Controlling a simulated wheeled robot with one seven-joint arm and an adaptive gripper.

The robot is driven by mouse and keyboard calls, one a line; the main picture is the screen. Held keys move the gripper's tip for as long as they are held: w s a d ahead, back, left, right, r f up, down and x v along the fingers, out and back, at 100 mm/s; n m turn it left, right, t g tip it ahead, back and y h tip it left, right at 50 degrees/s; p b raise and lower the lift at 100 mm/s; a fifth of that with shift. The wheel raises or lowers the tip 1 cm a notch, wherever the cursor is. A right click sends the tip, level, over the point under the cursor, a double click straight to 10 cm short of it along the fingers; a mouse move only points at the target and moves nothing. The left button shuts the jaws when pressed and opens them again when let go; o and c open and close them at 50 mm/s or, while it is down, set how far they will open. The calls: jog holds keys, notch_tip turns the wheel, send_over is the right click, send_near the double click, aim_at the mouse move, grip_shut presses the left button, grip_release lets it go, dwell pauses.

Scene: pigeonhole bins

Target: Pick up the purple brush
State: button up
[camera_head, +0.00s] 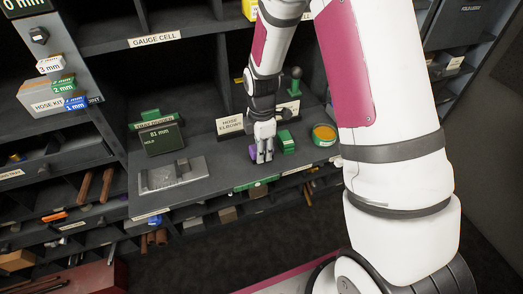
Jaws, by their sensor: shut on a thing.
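The purple brush (254,152) is at the shelf counter, just below the "HOSE ELBOW" label. Only a small purple part shows on the left side of my fingers. My gripper (263,156) points down at the counter and is shut on the purple brush. The rest of the brush is hidden behind the fingers. I cannot tell whether the brush touches the counter.
A green block (286,142) stands close to the right of my gripper. A round green-and-orange tin (324,135) is farther right. A dark display reading 81 mm (162,138) and a grey metal plate (171,174) are on the left. Shelf walls enclose the back.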

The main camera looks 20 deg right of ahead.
jog(key=shift+r, duration=0.1)
jog(key=shift+r, duration=0.55)
notch_tip(320, 180, up, 2)
jog(key=shift+r, duration=0.1)
jog(key=s+r, duration=0.1)
jog(key=s, duration=1.5)
jog(key=shift+a+r+p, duration=0.25)
jog(key=shift+a+p, duration=0.1)
jog(key=shift+p, duration=0.05)
